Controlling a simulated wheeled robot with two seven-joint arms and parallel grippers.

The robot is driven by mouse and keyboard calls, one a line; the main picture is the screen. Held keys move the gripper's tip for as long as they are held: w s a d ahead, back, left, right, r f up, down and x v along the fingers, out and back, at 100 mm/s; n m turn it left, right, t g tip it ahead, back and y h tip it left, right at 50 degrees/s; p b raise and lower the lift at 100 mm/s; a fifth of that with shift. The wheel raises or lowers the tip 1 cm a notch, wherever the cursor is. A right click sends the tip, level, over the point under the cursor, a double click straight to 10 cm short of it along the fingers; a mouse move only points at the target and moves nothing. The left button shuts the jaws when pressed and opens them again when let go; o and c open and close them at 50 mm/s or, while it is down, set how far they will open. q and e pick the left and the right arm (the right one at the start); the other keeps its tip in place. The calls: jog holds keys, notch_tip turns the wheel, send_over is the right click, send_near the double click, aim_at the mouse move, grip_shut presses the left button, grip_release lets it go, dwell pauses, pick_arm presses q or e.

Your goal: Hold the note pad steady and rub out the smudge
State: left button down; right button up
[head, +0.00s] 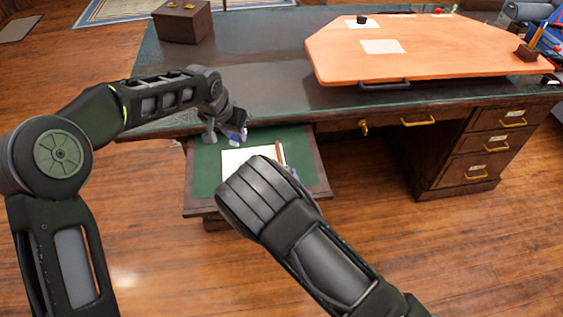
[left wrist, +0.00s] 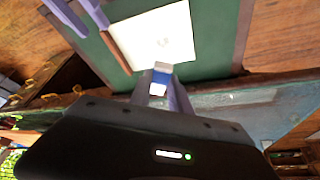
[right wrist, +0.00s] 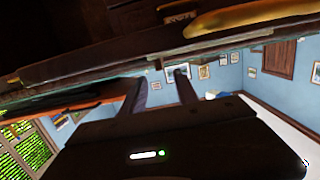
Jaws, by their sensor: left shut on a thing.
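The white note pad (head: 243,160) lies on a green pull-out board (head: 207,168) under the desk top. A brown strip (left wrist: 117,49) runs along one edge of it. A small faint grey mark (left wrist: 187,42) shows on the pad in the left wrist view. My left gripper (head: 236,134) is shut on a small blue and white eraser (left wrist: 160,77), near the pad's desk-side edge; I cannot tell whether it touches. My right gripper (right wrist: 160,88) is open and empty. Its fingers show beside the pad in the left wrist view (left wrist: 78,17); my right arm partly hides the pad in the head view.
The dark desk (head: 260,70) stands behind the board, with brass-handled drawers (head: 490,145) at right. On it are a wooden box (head: 183,22), an orange board (head: 430,50) and a pen holder (head: 526,52). The floor in front is clear.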

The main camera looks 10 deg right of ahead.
aim_at(280, 158)
jog(key=w, duration=0.5)
jog(key=w+f, duration=0.1)
jog(key=w, duration=0.2)
jog(key=shift+w+a+f, duration=0.1)
jog(key=shift+w+a, duration=0.05)
jog(key=shift+a, duration=0.05)
jog(key=shift+c, duration=0.5)
grip_shut()
dwell(0.6)
